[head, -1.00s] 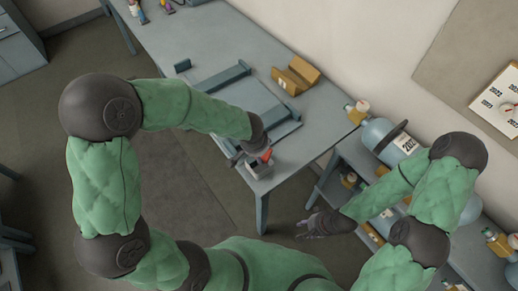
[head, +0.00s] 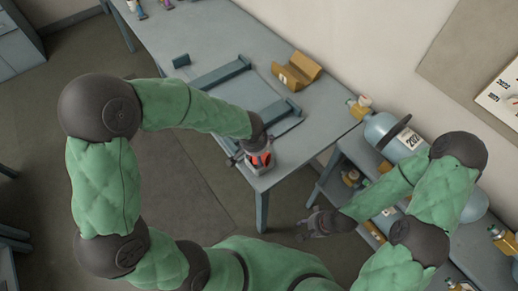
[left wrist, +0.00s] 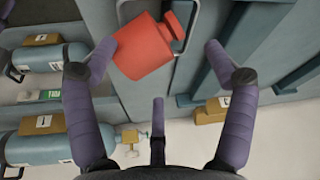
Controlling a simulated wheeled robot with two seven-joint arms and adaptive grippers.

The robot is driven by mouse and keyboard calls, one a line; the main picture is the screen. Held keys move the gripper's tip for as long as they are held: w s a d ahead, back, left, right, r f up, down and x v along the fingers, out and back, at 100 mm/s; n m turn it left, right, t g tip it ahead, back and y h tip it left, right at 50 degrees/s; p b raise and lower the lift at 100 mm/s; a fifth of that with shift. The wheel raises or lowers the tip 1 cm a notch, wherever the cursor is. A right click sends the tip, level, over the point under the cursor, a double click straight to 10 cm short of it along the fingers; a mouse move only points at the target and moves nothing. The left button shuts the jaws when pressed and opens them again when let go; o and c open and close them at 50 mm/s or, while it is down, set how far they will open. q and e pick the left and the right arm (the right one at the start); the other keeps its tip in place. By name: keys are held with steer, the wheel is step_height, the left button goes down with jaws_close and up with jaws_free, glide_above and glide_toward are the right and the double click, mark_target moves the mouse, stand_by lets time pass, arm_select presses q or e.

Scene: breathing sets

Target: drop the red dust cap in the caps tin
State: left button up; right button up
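The red dust cap (left wrist: 143,47) is between the spread purple fingers of my left gripper (left wrist: 155,58), close to the left finger; I cannot tell whether they touch. In the head view the red dust cap (head: 266,160) shows below my left gripper (head: 258,150), partly hidden by it. The small grey caps tin (head: 259,171) stands at the near corner of the table. In the left wrist view its rim (left wrist: 196,28) shows behind the cap, which covers most of it. Whether the cap rests inside is unclear. My right gripper (head: 318,222) hangs apart, beside the shelf; its fingers are unclear.
A grey rack with raised bars (head: 220,76) lies on the table (head: 190,32), with a yellow-brown holder (head: 298,70) near the wall. A shelf to the right holds a blue cylinder (head: 385,130) and several yellow valves. The table's near edge is close to the tin.

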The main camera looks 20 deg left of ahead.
arm_select(q)
steer(key=v, duration=1.2)
stand_by(0.7)
